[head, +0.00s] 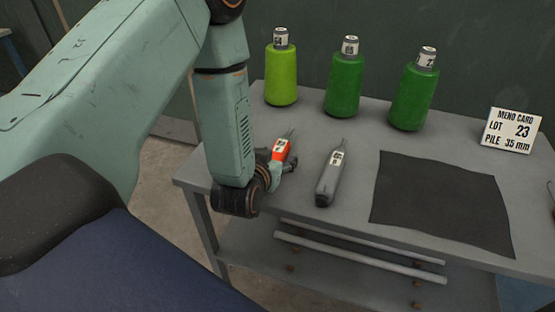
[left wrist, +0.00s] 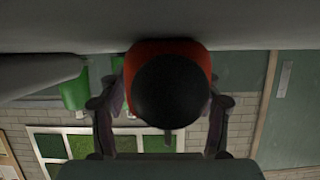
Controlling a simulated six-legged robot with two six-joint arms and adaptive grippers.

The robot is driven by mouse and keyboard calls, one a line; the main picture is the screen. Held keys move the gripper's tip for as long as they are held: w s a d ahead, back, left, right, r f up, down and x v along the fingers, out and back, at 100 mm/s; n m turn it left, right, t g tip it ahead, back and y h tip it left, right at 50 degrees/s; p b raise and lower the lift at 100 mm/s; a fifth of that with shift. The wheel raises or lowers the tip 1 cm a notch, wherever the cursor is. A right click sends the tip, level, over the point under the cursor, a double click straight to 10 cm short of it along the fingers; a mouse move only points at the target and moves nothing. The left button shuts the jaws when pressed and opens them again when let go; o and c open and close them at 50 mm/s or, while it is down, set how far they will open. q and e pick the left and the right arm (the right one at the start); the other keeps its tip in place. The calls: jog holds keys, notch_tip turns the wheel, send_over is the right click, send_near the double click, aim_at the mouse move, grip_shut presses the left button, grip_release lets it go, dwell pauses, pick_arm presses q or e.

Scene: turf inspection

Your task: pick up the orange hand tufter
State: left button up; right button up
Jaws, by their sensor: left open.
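The orange hand tufter (head: 280,149) lies on the left end of the grey table, its thin tip pointing away. Its near part is hidden behind my left wrist in the head view. My left gripper (head: 278,164) is low at the table's left front edge, around the tufter's near end. In the left wrist view the tufter's black round end (left wrist: 172,92) and orange body (left wrist: 152,49) show between the two spread fingers of the gripper (left wrist: 162,104). The fingers stand apart on either side; I see no clear contact. My right gripper is out of view.
A grey hand tufter (head: 330,180) lies just right of the orange one. A dark mat (head: 440,202) is further right. A light green cone (head: 281,78) and two darker green cones (head: 344,86) (head: 411,98) stand behind, with a lot card (head: 511,130) at right.

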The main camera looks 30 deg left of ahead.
pick_arm(q)
jog(key=shift+w+d, duration=0.1)
jog(key=shift+w, duration=0.15)
jog(key=shift+s+a+f, duration=0.15)
jog(key=shift+a, duration=0.35)
jog(key=shift+c, duration=1)
jog(key=shift+d, duration=0.4)
jog(key=c, duration=0.4)
jog(key=shift+a, duration=0.3)
jog(key=c, duration=0.5)
grip_shut()
jog(key=shift+d, duration=0.2)
